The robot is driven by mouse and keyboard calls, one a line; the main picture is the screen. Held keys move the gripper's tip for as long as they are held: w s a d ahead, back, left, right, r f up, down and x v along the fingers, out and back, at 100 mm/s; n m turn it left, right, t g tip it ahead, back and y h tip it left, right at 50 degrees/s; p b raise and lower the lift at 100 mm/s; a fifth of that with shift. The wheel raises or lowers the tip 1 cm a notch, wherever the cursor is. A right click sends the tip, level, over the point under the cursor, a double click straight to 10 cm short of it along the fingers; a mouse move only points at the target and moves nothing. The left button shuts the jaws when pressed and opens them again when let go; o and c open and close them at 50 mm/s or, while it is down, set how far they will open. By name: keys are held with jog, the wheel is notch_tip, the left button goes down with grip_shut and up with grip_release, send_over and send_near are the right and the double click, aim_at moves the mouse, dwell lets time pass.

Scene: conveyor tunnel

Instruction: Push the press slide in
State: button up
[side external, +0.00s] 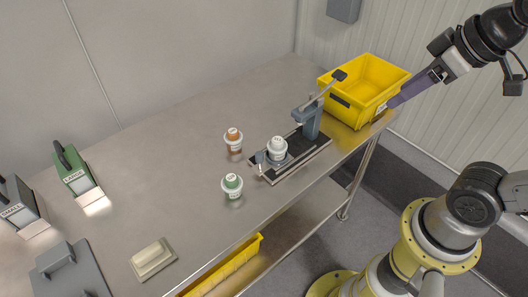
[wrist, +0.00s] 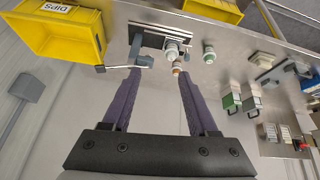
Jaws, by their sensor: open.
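The press (side external: 311,122) stands near the table's right edge, with a grey post, a lever arm and a dark base. It also shows in the wrist view (wrist: 138,50). The press slide (side external: 268,172) sticks out at the base's front left end, and a white cup (side external: 277,150) sits upright on it. The cup also shows in the wrist view (wrist: 172,51). My gripper (wrist: 160,72) is open and empty, its two purple fingers spread. In the side view it is at the upper right beside the yellow bin, apart from the press.
The yellow bin (side external: 341,104) stands behind the press. Green (side external: 74,170) and grey (side external: 17,203) labelled holders and a pale block (side external: 152,258) are farther left. The table's middle is clear.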

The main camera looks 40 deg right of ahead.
jog(key=w+a+r+n+g, duration=0.1)
jog(key=w+a+r+n, duration=0.15)
jog(key=w, duration=0.55)
jog(key=n+g, duration=0.3)
jog(key=g, duration=0.2)
send_over(259, 153)
notch_tip(259, 153, down, 17)
notch_tip(259, 153, down, 13)
jog(key=shift+s, duration=0.1)
grip_shut()
